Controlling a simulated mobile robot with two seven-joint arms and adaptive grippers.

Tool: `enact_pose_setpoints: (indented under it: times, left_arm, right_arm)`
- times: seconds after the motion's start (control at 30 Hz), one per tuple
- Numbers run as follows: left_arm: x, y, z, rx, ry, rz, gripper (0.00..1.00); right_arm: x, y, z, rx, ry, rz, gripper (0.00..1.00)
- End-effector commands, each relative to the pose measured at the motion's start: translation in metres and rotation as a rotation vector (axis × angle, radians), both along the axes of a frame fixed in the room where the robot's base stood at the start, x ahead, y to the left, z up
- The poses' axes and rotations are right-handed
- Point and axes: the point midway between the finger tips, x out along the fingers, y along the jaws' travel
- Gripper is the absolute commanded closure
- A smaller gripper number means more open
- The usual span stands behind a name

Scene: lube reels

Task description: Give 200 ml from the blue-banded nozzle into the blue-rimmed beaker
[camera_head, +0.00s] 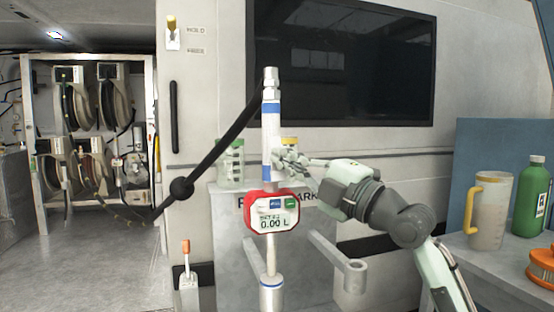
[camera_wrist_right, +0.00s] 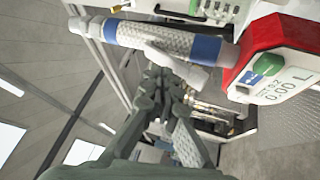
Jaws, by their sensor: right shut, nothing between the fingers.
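The blue-banded nozzle (camera_head: 266,152) stands upright, with a ribbed grey grip between two blue bands; it also shows in the wrist view (camera_wrist_right: 155,40). Its red-cased meter (camera_head: 252,206) reads 0.00 L and has a blue and a green button; the meter fills the right of the wrist view (camera_wrist_right: 256,50). The spout runs down into a grey holder with a blue ring (camera_head: 271,298). My right gripper (camera_head: 281,158) is shut and empty beside the grip; in the wrist view its fingertips (camera_wrist_right: 162,78) are close to the white lever (camera_wrist_right: 176,66). I cannot make out a blue-rimmed beaker. My left gripper is out of view.
A green-rimmed beaker (camera_head: 230,160) and a yellow-rimmed one (camera_head: 290,141), partly hidden, stand on a grey stand behind the nozzle. A black hose (camera_head: 222,145) hangs left of it. A jug (camera_head: 489,215) and a green bottle (camera_head: 530,195) stand on the right-hand bench.

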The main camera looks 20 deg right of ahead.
Motion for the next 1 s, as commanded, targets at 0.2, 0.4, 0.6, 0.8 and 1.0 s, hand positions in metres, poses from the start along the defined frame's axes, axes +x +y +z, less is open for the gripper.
enact_pose_setpoints:
  times: [0.2, 0.4, 0.6, 0.8, 1.0]
  left_arm:
    - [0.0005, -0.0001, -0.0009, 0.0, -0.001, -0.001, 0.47]
    - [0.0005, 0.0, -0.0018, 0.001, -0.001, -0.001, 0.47]
    - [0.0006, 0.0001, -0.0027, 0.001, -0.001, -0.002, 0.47]
    - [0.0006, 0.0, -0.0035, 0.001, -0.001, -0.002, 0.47]
    - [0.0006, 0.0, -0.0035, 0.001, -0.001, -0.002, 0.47]
  right_arm:
    - [0.0025, 0.0003, -0.001, 0.0, 0.0, 0.001, 1.0]
    - [0.0048, 0.0004, -0.0018, 0.0, 0.0, 0.001, 1.0]
    - [0.0073, 0.0003, -0.0028, 0.0, 0.0, 0.0, 1.0]
    - [0.0097, 0.0002, -0.0037, 0.0, 0.0, 0.0, 1.0]
    - [0.01, 0.0003, -0.0035, 0.0, 0.0, 0.0, 1.0]
